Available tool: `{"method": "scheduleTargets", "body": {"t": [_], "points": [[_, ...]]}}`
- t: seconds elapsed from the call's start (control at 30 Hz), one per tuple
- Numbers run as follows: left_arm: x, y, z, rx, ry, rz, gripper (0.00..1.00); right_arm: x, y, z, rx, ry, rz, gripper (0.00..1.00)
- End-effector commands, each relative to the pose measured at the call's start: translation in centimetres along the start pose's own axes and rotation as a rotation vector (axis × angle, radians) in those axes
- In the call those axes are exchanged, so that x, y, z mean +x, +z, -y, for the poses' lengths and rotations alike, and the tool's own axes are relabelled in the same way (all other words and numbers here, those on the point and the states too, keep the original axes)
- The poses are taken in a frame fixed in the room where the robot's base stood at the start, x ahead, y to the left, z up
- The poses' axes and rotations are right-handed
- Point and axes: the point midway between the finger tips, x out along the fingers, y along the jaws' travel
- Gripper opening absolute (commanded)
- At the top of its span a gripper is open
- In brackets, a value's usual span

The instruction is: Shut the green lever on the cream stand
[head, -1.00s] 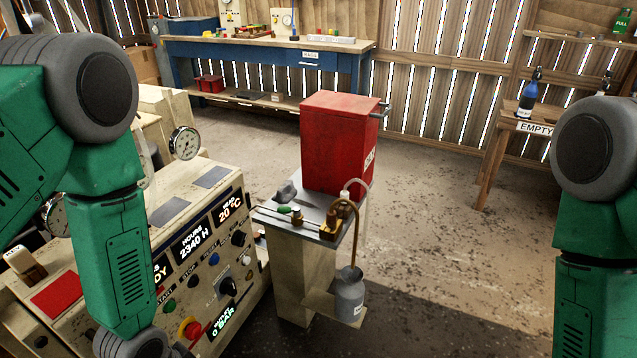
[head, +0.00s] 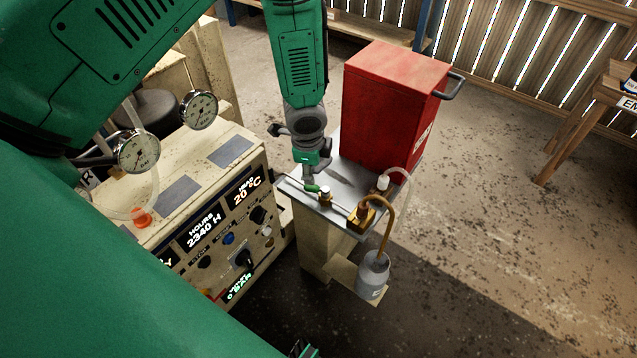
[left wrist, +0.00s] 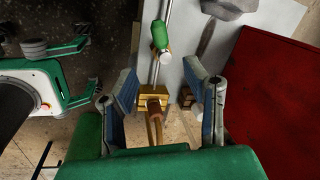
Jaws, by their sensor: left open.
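The green lever (head: 312,188) sits on a small brass valve (head: 325,199) on a thin metal pipe, on the grey top (head: 342,222) of the cream stand (head: 315,240). The lever also shows in the left wrist view (left wrist: 160,36), lying roughly along the pipe. My left gripper (head: 308,176) is above the stand top, close behind the lever in the head view. In the left wrist view my left gripper (left wrist: 168,82) has its two fingers spread, with nothing held; the lever shows ahead, between their lines. Contact cannot be told.
A red box (head: 392,105) stands on the stand behind the valve. A brass fitting (head: 362,215) with a brown hose leads to a grey bottle (head: 373,275) on a low shelf. The cream control panel (head: 215,215) with gauges is at left.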

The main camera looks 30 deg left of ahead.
Motion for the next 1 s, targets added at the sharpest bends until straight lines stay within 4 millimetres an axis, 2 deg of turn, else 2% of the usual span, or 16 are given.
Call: {"method": "scheduleTargets", "body": {"t": [0.03, 0.2, 0.4, 0.6, 0.9, 0.97, 1.0], "points": [[1.5, 0.1, -0.1, -0.001, 0.003, 0.000, 0.41, 0.3, 0.0, 0.0, 0.000, 0.000, 0.000, 0.40], [5.3, 0.3, -0.1, -0.004, 0.005, -0.004, 0.41, 0.6, 0.0, 0.0, -0.001, 0.000, -0.001, 0.40], [8.4, 0.1, -0.1, -0.005, 0.001, -0.002, 0.41, 0.9, 0.0, 0.1, -0.001, -0.001, -0.001, 0.40], [9.6, -0.2, -0.1, -0.003, -0.001, 0.001, 0.41, 1.0, 0.0, 0.0, -0.001, 0.000, -0.001, 0.40], [9.9, 0.0, 0.0, -0.004, 0.001, -0.003, 0.41, 1.0, 0.0, 0.0, 0.000, 0.000, -0.001, 0.40], [10.0, 0.1, 0.0, -0.004, 0.001, -0.004, 0.20, 1.0, 0.0, 0.0, 0.000, 0.000, -0.001, 0.40], [10.0, 0.1, 0.0, -0.004, 0.002, -0.004, 0.06, 1.0, 0.0, 0.0, 0.000, 0.000, -0.001, 0.40]]}}
